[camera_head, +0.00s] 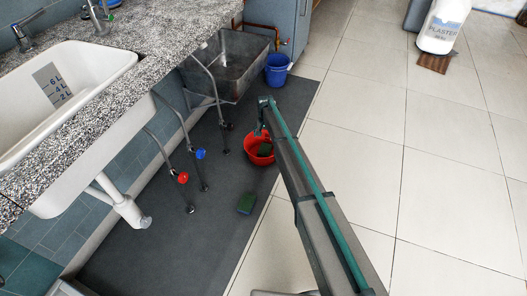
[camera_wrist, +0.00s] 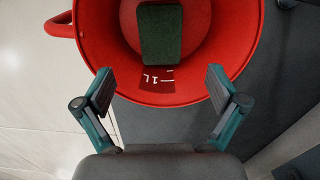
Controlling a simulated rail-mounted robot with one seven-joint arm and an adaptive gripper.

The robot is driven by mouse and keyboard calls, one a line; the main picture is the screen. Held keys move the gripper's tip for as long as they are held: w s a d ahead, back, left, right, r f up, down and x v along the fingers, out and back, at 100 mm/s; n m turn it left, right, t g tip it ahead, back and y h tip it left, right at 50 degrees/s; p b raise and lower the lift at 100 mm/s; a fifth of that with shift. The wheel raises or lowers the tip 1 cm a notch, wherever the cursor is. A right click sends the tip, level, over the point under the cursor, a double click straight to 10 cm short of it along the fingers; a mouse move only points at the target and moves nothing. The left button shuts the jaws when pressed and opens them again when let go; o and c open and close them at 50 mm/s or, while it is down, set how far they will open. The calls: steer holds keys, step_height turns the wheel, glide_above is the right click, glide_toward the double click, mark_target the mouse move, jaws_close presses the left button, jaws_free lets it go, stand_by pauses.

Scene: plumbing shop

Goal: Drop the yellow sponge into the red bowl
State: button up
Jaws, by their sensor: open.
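The red bowl (camera_head: 251,149) looks like a small bucket and stands on the dark mat; in the wrist view it has a handle, a 1 L mark and a rim (camera_wrist: 248,40). A dark green pad (camera_wrist: 161,35) lies inside it, and also shows in the head view (camera_head: 265,148). A second dark green block (camera_head: 247,203) lies on the mat nearer to me. No yellow face shows clearly on either, so I cannot tell which is the yellow sponge. My gripper (camera_wrist: 160,88) is open and empty above the near rim of the bowl.
A blue bucket (camera_head: 277,70) stands behind the red bowl. Pipes with a red valve (camera_head: 183,178) and a blue valve (camera_head: 200,154) rise at the left, under the counter (camera_head: 160,50) with a white sink (camera_head: 60,85).

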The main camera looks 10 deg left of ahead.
step_height(320, 180, up, 10)
steer(key=shift+f, duration=0.2)
stand_by(0.5)
steer(key=s+d+r+n+g, duration=0.1)
steer(key=s+d+g, duration=0.55)
steer(key=s, duration=1.55)
steer(key=s+d+r+g, duration=0.1)
steer(key=s+d, duration=1.1)
steer(key=s, duration=1)
steer(key=s+d+r+n+g, duration=0.1)
steer(key=s+d+g, duration=0.2)
steer(key=s+d, duration=1.25)
steer(key=s+a+r+t+p, duration=0.2)
steer(key=s+r+p, duration=0.4)
steer(key=p, duration=1.1)
steer(key=s+a+r+t+p, duration=0.1)
steer(key=s+a+r+p, duration=0.4)
steer(key=r+p, duration=0.5)
steer(key=s+p, duration=0.1)
steer(key=p, duration=0.7)
steer(key=shift+s+r+t, duration=0.2)
steer(key=shift+s+t, duration=0.15)
steer(key=shift+f, duration=0.1)
